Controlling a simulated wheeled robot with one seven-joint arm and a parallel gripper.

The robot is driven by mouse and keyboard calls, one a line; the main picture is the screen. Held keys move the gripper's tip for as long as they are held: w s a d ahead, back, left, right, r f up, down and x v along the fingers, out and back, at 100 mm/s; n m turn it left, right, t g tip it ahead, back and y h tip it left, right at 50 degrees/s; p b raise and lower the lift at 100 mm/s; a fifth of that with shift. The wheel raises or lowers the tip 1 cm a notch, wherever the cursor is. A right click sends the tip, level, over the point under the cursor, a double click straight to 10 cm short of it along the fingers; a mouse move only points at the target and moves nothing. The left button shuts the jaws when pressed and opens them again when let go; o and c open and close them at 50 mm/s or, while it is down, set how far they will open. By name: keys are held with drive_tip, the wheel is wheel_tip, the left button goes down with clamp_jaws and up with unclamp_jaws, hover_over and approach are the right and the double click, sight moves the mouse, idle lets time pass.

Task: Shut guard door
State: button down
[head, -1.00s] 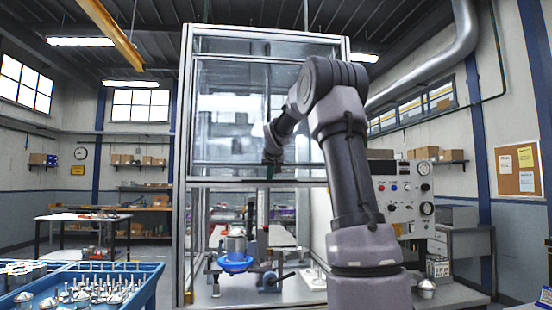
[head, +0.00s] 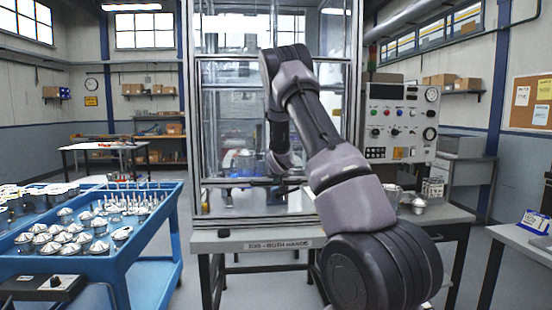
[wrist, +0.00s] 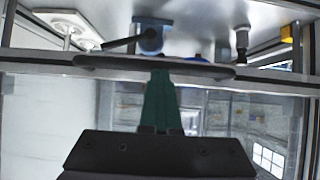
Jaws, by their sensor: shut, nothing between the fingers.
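The guard door (head: 228,110) is a clear panel in an aluminium frame. Its lower rail (head: 222,183) appears a little above the bench top, leaving a narrow gap below. In the wrist view, a long dark handle bar (wrist: 95,61) runs across in front of the pale rail. My gripper (wrist: 160,74) is shut, with its green fingertips against or right at the handle's middle and nothing held between them. Contact is hard to confirm. In the head view my arm largely hides the gripper and the handle's right side.
Behind the door stand a blue fixture (wrist: 151,40) with a dark lever and a metal part (head: 238,160). A control panel (head: 398,120) stands right of the enclosure. A blue cart (head: 150,225) with several metal parts is at left. Open floor lies between cart and bench.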

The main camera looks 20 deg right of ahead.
wheel_tip(320, 180, down, 12)
drive_tip(key=shift+w+f, duration=0.15)
drive_tip(key=shift+w, duration=0.05)
idle(0.4)
